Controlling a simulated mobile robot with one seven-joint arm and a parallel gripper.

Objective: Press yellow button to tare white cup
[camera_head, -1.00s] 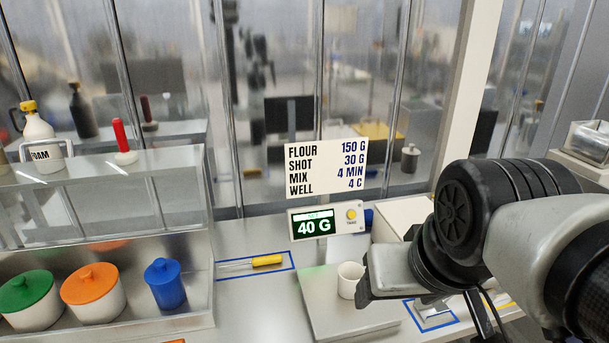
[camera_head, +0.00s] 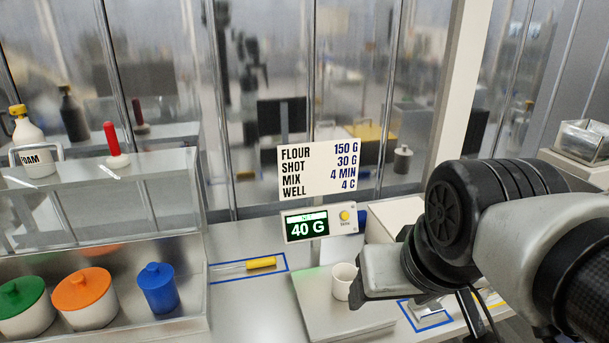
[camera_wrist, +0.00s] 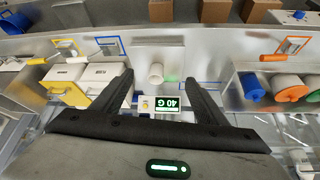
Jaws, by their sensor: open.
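The yellow button (camera_head: 345,216) is on the right side of a small display panel (camera_head: 306,226) that reads 40 G. The panel stands behind a grey scale plate (camera_head: 325,308), and the white cup (camera_head: 343,282) stands upright on that plate. In the wrist view the display (camera_wrist: 167,103), the button (camera_wrist: 147,104) and the cup (camera_wrist: 156,72) show upside down, between the two dark fingers. My gripper (camera_wrist: 160,95) is open and empty, apart from the button.
A sign with amounts (camera_head: 319,170) hangs above the panel. A yellow-handled tool (camera_head: 261,263) lies in a blue outline to the left. Lidded green, orange (camera_head: 85,290) and blue (camera_head: 158,288) containers stand on a shelf at left. A white box (camera_head: 393,220) is right of the panel.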

